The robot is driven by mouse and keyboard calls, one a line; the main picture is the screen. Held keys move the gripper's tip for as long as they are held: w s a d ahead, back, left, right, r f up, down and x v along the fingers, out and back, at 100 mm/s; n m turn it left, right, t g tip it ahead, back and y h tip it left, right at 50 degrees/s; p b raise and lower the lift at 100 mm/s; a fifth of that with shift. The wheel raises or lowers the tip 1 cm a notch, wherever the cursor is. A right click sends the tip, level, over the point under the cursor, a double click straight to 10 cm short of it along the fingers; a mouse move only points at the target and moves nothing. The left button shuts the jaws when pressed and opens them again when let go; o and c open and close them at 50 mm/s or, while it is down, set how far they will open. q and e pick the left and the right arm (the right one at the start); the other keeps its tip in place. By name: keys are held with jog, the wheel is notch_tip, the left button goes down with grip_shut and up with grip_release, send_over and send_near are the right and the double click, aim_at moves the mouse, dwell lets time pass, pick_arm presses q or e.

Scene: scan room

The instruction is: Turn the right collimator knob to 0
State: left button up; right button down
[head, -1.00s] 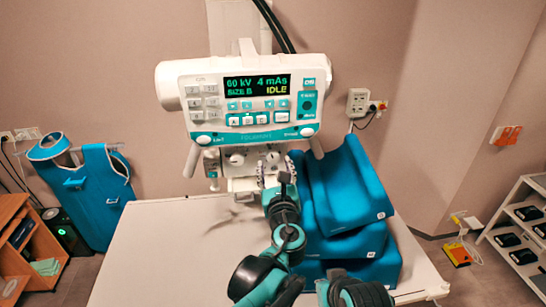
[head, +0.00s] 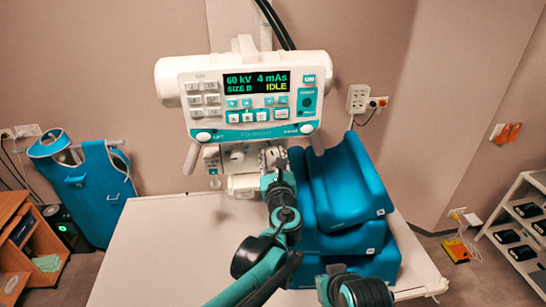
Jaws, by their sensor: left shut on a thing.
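The white X-ray tube head with its control panel (head: 255,105) hangs over the table; its display reads 60 kV, 4 mAs, SIZE B, IDLE. The collimator (head: 245,184) is below the panel, with its left knob (head: 237,155) in plain view. My left gripper (head: 273,160) reaches up to the collimator's right side and is shut on the right knob. The fingers and wrist hide most of that knob, so its pointer and scale cannot be read. Part of my right arm shows at the bottom, but its gripper is out of view.
Blue foam positioning blocks (head: 345,185) are stacked on the table just right of my left arm. The white table (head: 165,250) is clear on the left. A handle (head: 192,157) hangs at the panel's left. A blue apron (head: 95,195) hangs by the wall.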

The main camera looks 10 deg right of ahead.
pick_arm(q)
jog(key=n+b, duration=0.1)
jog(key=n, duration=0.2)
jog(key=n+b, duration=0.1)
jog(key=n, duration=0.2)
jog(key=shift+n, duration=0.4)
jog(key=n+b, duration=0.1)
jog(key=n, duration=0.2)
jog(key=shift+n, duration=0.3)
jog(key=shift+n+b, duration=0.35)
jog(key=shift+n, duration=1.65)
jog(key=o, duration=1.2)
jog(key=shift+c, duration=0.2)
